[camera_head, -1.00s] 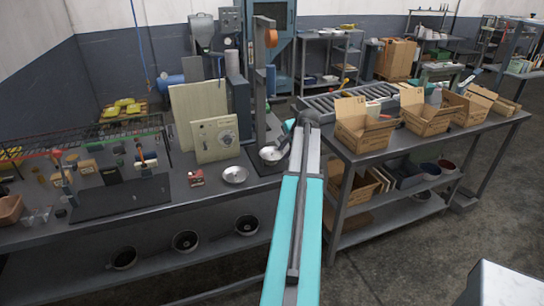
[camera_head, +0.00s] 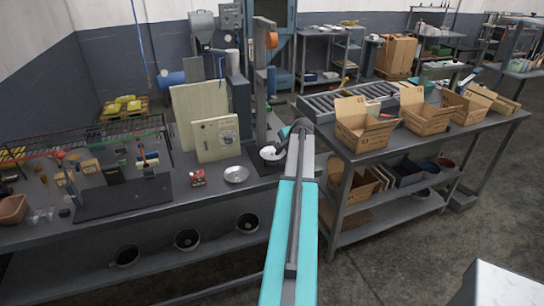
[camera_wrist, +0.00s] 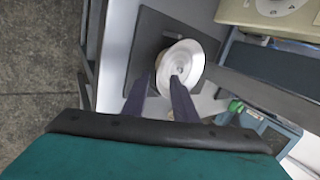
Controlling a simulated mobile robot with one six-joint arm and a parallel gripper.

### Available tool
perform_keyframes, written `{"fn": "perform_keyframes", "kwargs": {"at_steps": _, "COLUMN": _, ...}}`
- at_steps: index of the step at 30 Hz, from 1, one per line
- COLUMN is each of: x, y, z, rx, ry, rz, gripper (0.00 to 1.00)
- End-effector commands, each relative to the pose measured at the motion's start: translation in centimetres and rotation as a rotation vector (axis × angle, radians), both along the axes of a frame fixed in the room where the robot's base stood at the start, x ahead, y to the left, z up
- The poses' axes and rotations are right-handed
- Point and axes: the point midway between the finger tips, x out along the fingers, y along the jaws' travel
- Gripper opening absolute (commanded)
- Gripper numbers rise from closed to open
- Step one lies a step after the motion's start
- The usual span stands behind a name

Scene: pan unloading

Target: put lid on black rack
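A shiny round lid (camera_wrist: 184,66) with a small central knob rests over a dark square plate (camera_wrist: 141,62) in the wrist view. In the head view the lid (camera_head: 269,153) is at the bench's right end, partly hidden by my arm. My gripper (camera_wrist: 157,79) is open, its two dark fingers pointing at the lid's near side with a gap between them. I cannot tell whether they touch it. A black wire rack (camera_head: 112,129) stands along the back left of the bench in the head view.
A silver dish (camera_head: 236,174) and a small red box (camera_head: 198,177) sit left of the lid. A cream panel with a dial (camera_head: 216,139) stands behind them. A dark upright post (camera_head: 260,85) rises close to the lid. Cardboard boxes (camera_head: 365,128) occupy the right table.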

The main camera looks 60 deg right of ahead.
Motion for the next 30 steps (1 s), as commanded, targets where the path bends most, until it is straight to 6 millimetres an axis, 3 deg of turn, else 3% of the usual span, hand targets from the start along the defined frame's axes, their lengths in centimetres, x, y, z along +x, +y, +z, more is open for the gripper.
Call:
{"fn": "perform_keyframes", "kwargs": {"at_steps": 5, "x": 0.0, "y": 0.0, "z": 0.02, "rx": 0.0, "ry": 0.0, "rz": 0.0, "gripper": 0.26}}
{"fn": "perform_keyframes", "kwargs": {"at_steps": 10, "x": 0.0, "y": 0.0, "z": 0.02, "rx": 0.0, "ry": 0.0, "rz": 0.0, "gripper": 0.0}}
{"fn": "perform_keyframes", "kwargs": {"at_steps": 30, "x": 0.0, "y": -0.02, "z": 0.49, "rx": 0.0, "ry": 0.0, "rz": 0.001, "gripper": 0.0}}
